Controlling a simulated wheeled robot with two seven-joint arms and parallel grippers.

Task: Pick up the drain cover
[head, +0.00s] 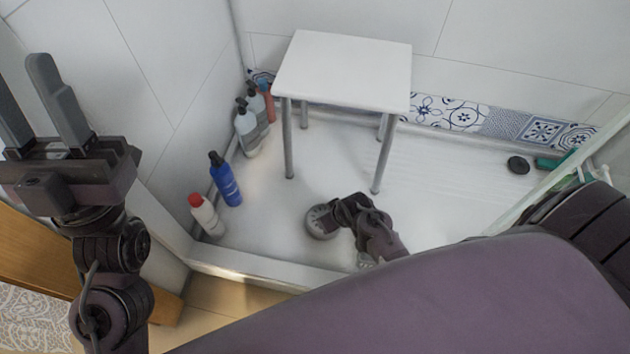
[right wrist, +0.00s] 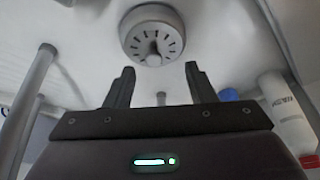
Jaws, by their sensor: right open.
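The drain cover (head: 320,222) is a round grey-white disc on the shower floor, in front of the stool. In the right wrist view the drain cover (right wrist: 152,32) shows dark radial slots and a small knob at its centre. My right gripper (right wrist: 160,75) is open and empty, its fingertips apart from the cover. In the head view my right wrist overlaps the cover's right side, and its fingers cannot be made out. My left gripper (head: 22,82) is raised at the far left, with its fingers apart and nothing between them.
A white stool (head: 345,70) with grey legs stands behind the cover. A blue bottle (head: 225,180), a white bottle with a red cap (head: 207,217) and several pump bottles (head: 247,128) line the left wall. A dark round object (head: 518,165) lies at right.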

